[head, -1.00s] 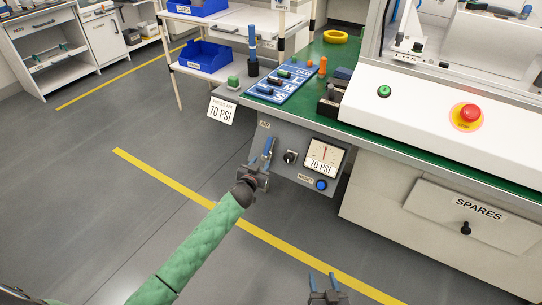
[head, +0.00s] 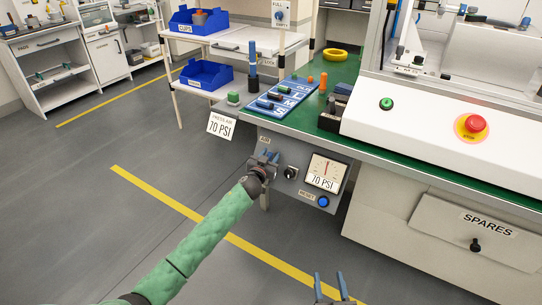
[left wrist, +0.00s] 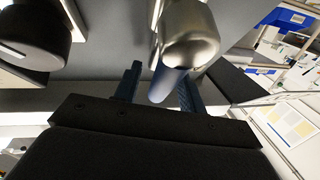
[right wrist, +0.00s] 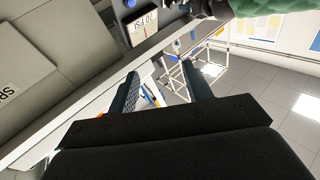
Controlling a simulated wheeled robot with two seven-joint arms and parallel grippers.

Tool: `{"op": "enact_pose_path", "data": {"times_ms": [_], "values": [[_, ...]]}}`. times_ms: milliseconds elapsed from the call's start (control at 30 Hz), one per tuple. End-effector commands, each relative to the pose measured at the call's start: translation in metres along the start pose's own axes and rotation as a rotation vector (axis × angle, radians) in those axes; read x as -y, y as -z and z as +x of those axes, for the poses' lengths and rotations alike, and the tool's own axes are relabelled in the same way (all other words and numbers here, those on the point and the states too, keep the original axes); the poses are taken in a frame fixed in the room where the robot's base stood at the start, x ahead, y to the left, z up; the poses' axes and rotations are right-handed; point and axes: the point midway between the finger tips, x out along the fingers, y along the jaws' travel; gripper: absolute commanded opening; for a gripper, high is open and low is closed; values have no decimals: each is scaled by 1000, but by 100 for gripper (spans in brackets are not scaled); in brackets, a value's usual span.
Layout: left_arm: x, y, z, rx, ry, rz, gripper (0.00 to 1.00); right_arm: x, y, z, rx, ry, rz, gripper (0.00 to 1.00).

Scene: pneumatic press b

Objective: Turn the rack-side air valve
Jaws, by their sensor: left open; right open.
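The air valve sits under the AIR label (head: 264,140) on the grey front panel (head: 336,155), at its left end nearest the rack. In the head view my left gripper (head: 265,163) covers most of it. In the left wrist view the valve shows as a shiny metal body (left wrist: 188,38) with a blue handle (left wrist: 167,86). The open left fingers (left wrist: 158,82) stand on either side of this handle; I cannot tell whether they touch it. My right gripper (head: 331,287) is open and empty, low in front of the bench; its fingers also show in the right wrist view (right wrist: 166,86).
Beside the valve are a black knob (head: 291,172), a 70 PSI gauge (head: 324,173) and a blue RESET button (head: 323,201). A hanging 70 PSI sign (head: 221,125) is at left. The SPARES drawer (head: 475,232) is at right. Floor in front is clear.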

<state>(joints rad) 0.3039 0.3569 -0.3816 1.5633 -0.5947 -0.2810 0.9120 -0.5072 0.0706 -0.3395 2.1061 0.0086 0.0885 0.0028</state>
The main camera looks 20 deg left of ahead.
Motion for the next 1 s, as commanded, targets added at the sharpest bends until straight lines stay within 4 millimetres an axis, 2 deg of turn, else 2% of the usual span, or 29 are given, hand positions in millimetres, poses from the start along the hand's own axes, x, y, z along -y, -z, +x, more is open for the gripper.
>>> {"op": "enact_pose_path", "data": {"times_ms": [133, 433, 467, 633, 667, 1000], "values": [[0, 0, 8, 1, 0, 0, 41, 0, 8, 2, -28, 2, -3, 50], [0, 0, 9, 1, -1, -1, 41, 0, 12, 4, -38, 3, -5, 50], [0, 0, 9, 1, -1, -1, 37, 0, 12, 4, -38, 3, -5, 50], [0, 0, 9, 1, 0, -1, 3, 0, 12, 3, -37, 2, -4, 50], [0, 0, 9, 1, 0, -1, 0, 0, 12, 3, -36, 2, -4, 50], [2, 0, 9, 3, 5, -11, 0, 1, 7, 0, -15, 0, 2, 50]]}}
